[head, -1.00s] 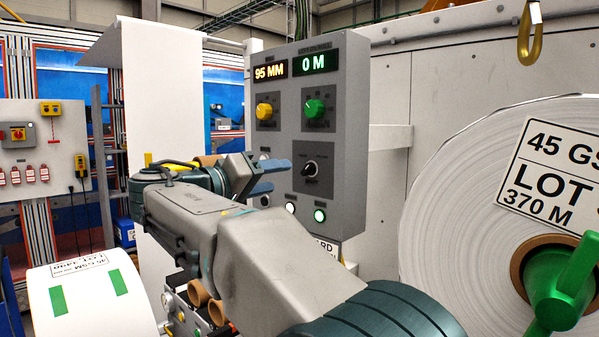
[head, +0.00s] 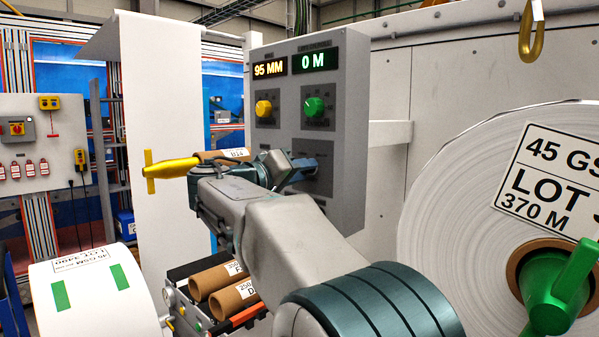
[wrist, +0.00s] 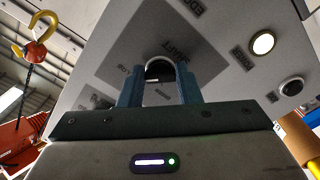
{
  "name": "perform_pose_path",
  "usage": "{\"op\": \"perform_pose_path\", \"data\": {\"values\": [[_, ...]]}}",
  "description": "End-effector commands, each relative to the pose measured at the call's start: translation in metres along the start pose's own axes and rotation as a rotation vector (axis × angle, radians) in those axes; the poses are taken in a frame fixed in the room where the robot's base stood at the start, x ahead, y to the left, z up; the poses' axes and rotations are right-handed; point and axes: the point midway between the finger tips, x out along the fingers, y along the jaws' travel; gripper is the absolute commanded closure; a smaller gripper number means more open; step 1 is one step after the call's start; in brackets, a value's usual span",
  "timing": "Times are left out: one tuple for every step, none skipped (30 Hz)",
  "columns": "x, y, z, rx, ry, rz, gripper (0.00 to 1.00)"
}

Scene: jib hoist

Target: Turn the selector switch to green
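The grey control panel (head: 345,130) stands right of centre in the head view. It carries a yellow knob (head: 264,108) under a "95 MM" display and a green knob (head: 314,107) under a "0 M" display. A dark, rounded selector switch (wrist: 159,69) on a dark plate shows in the wrist view between my blue fingers; my gripper hides it in the head view. My gripper (wrist: 159,80) is open, with one finger on each side of the switch. Whether the fingers touch it cannot be told. The head view shows my gripper (head: 305,169) at the panel's lower plate.
A lit round lamp (wrist: 263,43) and a dark button (wrist: 291,87) are near the switch. A large paper roll (head: 450,190) with a green handle stands at the right. Cardboard cores (head: 235,296) lie below my arm. A yellow-handled bar (head: 165,170) is left of my wrist.

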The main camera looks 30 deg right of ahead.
Motion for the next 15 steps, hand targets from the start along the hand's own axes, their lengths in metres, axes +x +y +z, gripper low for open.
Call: {"op": "perform_pose_path", "data": {"values": [[0.0000, 0.0002, 0.0000, 0.000, 0.000, 0.000, 0.92], [-0.0001, 0.0002, 0.0000, 0.000, 0.000, 0.000, 0.92], [-0.0001, 0.0003, 0.0000, 0.000, 0.000, 0.000, 0.92], [-0.0001, 0.0003, 0.0000, 0.000, 0.000, 0.000, 0.92], [-0.0001, 0.0003, 0.0000, -0.001, 0.000, 0.000, 0.92], [-0.0001, 0.0003, 0.0000, -0.004, 0.000, 0.000, 0.92], [-0.0001, 0.0004, 0.0000, -0.007, 0.000, 0.000, 0.92], [-0.0001, 0.0004, 0.0000, -0.011, 0.000, 0.000, 0.92], [-0.0001, 0.0005, 0.0001, -0.018, 0.000, 0.001, 0.92], [-0.0001, 0.0005, 0.0001, -0.025, 0.000, 0.001, 0.92], [-0.0001, 0.0006, 0.0001, -0.035, 0.000, 0.001, 0.92], [-0.0001, 0.0007, 0.0001, -0.049, 0.000, 0.001, 0.92], [-0.0001, 0.0008, 0.0001, -0.062, 0.000, 0.001, 0.92], [-0.0001, 0.0009, 0.0001, -0.077, 0.000, 0.001, 0.92], [-0.0001, 0.0010, 0.0001, -0.099, 0.000, 0.001, 0.92]]}}
